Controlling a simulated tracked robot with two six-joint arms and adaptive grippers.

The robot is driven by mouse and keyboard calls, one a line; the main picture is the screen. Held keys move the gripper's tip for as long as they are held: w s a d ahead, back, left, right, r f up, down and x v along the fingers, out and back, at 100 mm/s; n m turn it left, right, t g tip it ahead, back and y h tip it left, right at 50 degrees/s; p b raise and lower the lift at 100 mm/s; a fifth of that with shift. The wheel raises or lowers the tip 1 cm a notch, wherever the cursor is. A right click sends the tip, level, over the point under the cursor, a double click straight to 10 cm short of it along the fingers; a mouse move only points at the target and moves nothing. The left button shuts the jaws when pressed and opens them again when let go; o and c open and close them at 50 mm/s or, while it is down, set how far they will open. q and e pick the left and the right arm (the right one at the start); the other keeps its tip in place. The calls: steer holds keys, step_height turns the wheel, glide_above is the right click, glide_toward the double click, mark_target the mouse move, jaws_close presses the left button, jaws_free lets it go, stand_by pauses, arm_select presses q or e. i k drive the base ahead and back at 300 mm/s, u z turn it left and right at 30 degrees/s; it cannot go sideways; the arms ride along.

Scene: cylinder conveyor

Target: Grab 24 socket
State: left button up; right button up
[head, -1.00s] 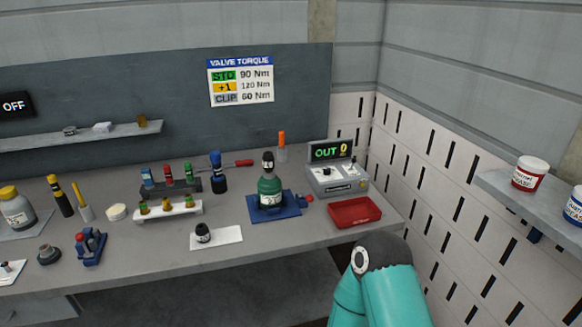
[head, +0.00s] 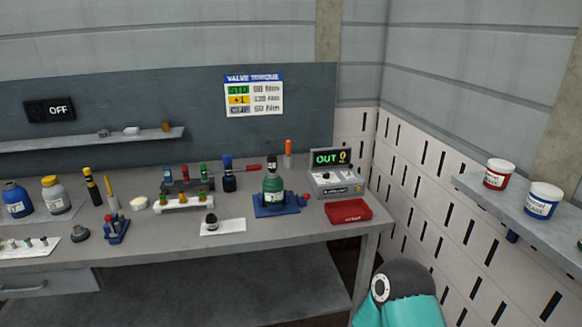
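No number 24 is readable on any part, so I cannot tell which one is the 24 socket. A small dark cylindrical piece (head: 211,222) stands on a white card (head: 232,227) near the bench's front edge. A dark rack behind it holds pieces with blue (head: 167,173), red (head: 185,172) and green (head: 204,172) colours. A white rack (head: 190,205) in front of that holds several small amber-and-green pieces. A teal link of my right arm shows at the bottom right. Neither gripper is in view.
A green bottle-shaped cylinder (head: 273,188) stands on a blue base (head: 276,209). A control box (head: 337,184) reading OUT and a red tray (head: 348,211) are at the bench's right end. A wall shelf (head: 515,206) at the right carries a red jar (head: 498,174) and a blue jar (head: 543,200).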

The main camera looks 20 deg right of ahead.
mark_target(272, 159)
steer(key=u, duration=0.15)
steer(key=i, duration=0.9)
steer(key=z, duration=0.05)
